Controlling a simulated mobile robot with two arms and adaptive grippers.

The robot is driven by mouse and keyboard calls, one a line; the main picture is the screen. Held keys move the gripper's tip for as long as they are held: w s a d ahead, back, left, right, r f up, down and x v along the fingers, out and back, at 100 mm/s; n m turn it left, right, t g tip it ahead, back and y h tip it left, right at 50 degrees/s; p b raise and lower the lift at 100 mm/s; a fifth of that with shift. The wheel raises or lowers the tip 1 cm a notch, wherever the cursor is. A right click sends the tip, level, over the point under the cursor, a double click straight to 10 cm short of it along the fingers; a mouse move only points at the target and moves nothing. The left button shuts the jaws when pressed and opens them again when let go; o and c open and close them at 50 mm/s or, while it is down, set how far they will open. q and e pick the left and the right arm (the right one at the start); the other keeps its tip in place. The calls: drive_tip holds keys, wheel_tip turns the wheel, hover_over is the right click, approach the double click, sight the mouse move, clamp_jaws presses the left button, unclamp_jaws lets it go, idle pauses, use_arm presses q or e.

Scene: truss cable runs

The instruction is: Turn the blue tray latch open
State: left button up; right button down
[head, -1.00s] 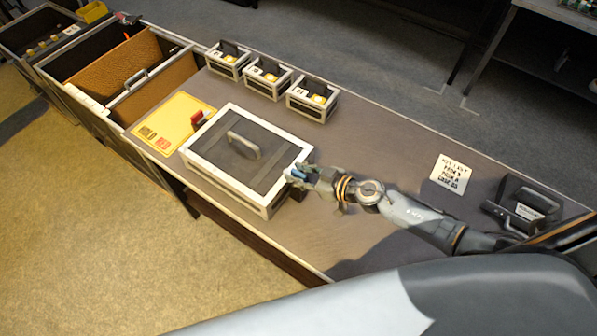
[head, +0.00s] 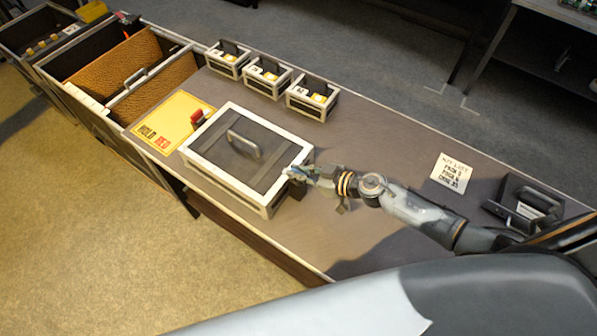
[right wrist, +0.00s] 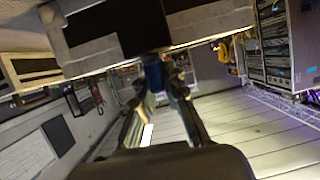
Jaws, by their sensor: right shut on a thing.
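The tray is a box with white edges (head: 221,184) and a dark lid with a handle, standing on the bench. My right gripper (head: 291,172) is at the box's right side, with its arm reaching in from the right. In the right wrist view its fingers (right wrist: 155,88) are shut on the blue latch (right wrist: 153,74), which sits against the box's side. In the head view the fingers hide the blue latch. A red latch (head: 197,118) stands at the box's far left edge. My left gripper is not in view.
A yellow sheet (head: 170,122) reading "HOLD RED" lies left of the box. Small bins (head: 268,77) stand along the back edge. A printed note (head: 452,173) and a dark tray (head: 503,208) lie to the right. Open drawers (head: 104,84) are at the left.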

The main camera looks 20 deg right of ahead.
drive_tip(key=n+g+y+b, duration=0.1)
drive_tip(key=n+g, duration=0.1)
drive_tip(key=n+g+y+b, duration=0.1)
drive_tip(key=n+g, duration=0.1)
drive_tip(key=shift+w+d+f+y, duration=0.1)
drive_tip(key=shift+w+y, duration=0.05)
drive_tip(key=shift+y, duration=0.15)
drive_tip(key=n+g+b, duration=0.6)
drive_tip(key=b, duration=0.3)
drive_tip(key=n+g+b, duration=0.5)
drive_tip(key=g+b, duration=0.2)
drive_tip(key=b, duration=0.3)
drive_tip(key=shift+f+n, duration=0.2)
drive_tip(key=shift+n, duration=0.2)
drive_tip(key=shift+r+n+g+h+b, duration=0.2)
drive_tip(key=shift+n+g+h+b, duration=0.45)
drive_tip(key=shift+b, duration=0.4)
drive_tip(key=shift+s, duration=0.2)
drive_tip(key=c, duration=1.4)
unclamp_jaws()
drive_tip(key=shift+r, duration=0.1)
drive_tip(key=shift+g, duration=0.25)
